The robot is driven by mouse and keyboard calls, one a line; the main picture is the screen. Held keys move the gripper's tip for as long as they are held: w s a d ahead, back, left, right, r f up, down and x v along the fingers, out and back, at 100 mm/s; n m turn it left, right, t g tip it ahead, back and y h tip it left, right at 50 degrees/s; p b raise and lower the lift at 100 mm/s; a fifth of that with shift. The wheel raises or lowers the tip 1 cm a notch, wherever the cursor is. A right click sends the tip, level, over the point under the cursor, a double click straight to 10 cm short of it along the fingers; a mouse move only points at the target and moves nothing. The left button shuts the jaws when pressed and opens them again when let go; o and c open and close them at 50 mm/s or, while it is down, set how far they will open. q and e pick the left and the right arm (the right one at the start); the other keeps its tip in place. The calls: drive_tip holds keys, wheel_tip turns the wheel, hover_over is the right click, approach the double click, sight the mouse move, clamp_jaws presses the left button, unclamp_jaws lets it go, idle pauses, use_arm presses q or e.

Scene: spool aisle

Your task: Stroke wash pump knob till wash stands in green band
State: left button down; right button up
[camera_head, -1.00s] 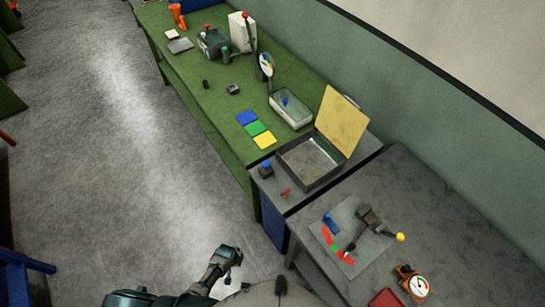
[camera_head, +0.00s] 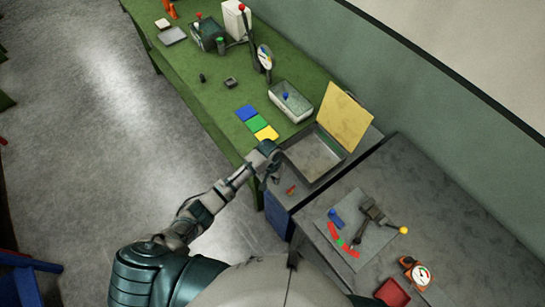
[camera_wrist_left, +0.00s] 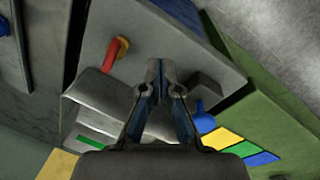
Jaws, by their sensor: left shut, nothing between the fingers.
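A blue knob (camera_wrist_left: 204,120) stands on a dark square base on the grey cabinet top, in the left wrist view. I take it as the wash pump knob; no label is readable. My left gripper (camera_wrist_left: 166,68) is shut and empty, with its fingertips above the cabinet, left of the knob and apart from it in that picture. In the head view my left gripper (camera_head: 270,175) covers the knob. A green strip (camera_wrist_left: 103,146) on a pale surface shows in the left wrist view; I cannot make out a wash level. My right gripper is out of view.
An open grey basin (camera_head: 318,181) with a raised yellow lid (camera_head: 344,120) stands beside my left gripper. A red handle (camera_wrist_left: 117,52) is on the cabinet. Blue, green and yellow squares (camera_head: 257,123) lie on the green bench. A lever plate (camera_head: 368,251) sits to the right.

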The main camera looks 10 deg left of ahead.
use_arm(q)
drive_tip(key=shift+n+g+y, duration=0.5)
drive_tip(key=shift+n+y, duration=0.3)
drive_tip(key=w+a+r, duration=0.1)
drive_tip(key=w+r, duration=0.2)
drive_tip(key=w+a+r, duration=0.1)
drive_tip(key=w+r, duration=0.2)
drive_tip(key=w+a+r, duration=0.1)
drive_tip(key=w+r, duration=0.2)
drive_tip(key=shift+a, duration=0.35)
drive_tip(key=shift+w+a+r, duration=0.2)
drive_tip(key=shift+a, duration=0.25)
